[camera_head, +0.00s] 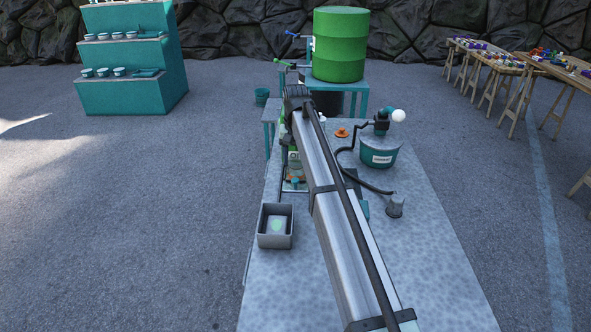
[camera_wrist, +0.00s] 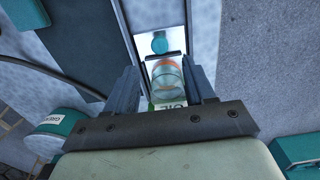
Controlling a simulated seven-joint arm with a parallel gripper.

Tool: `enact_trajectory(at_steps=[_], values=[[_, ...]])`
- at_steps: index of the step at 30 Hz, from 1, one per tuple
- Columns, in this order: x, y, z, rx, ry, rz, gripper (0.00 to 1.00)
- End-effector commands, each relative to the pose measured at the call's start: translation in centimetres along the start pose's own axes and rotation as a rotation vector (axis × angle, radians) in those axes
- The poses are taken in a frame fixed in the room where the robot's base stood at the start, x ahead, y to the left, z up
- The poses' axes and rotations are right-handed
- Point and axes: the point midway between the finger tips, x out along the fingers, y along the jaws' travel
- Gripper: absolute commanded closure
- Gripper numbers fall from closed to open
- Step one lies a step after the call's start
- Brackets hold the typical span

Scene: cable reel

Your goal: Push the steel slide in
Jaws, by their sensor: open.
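A bright steel plate, which looks like the slide, shows in the wrist view (camera_wrist: 176,42) with a round teal knob (camera_wrist: 159,44) on it. The knob also shows in the head view (camera_head: 295,182), left of my arm. My gripper (camera_wrist: 160,68) is open, its two dark fingers apart. Between and below the fingers is a clear jar (camera_wrist: 168,80) with an orange ring and a green-and-white label. The knob lies just past the fingertips in the picture; I cannot tell whether anything touches. In the head view my arm hides much of this area.
A grey box (camera_head: 275,240) with a pale green mark stands on the speckled table (camera_head: 430,270), left of my arm. A teal grease tub (camera_head: 379,158) with a pump and black hose stands on the right. A green drum (camera_head: 340,45) is behind. The table's right front is clear.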

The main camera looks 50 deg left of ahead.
Motion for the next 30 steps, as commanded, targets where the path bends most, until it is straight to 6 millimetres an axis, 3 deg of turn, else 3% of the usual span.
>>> enact_trajectory(at_steps=[6, 12, 30], values=[[-4.0, 0.0, -0.1, 0.0, 0.001, 0.0, 0.46], [-6.1, 0.0, -0.1, 0.0, 0.001, 0.0, 0.46], [-6.8, 0.0, 0.0, 0.0, 0.001, 0.0, 0.46]])
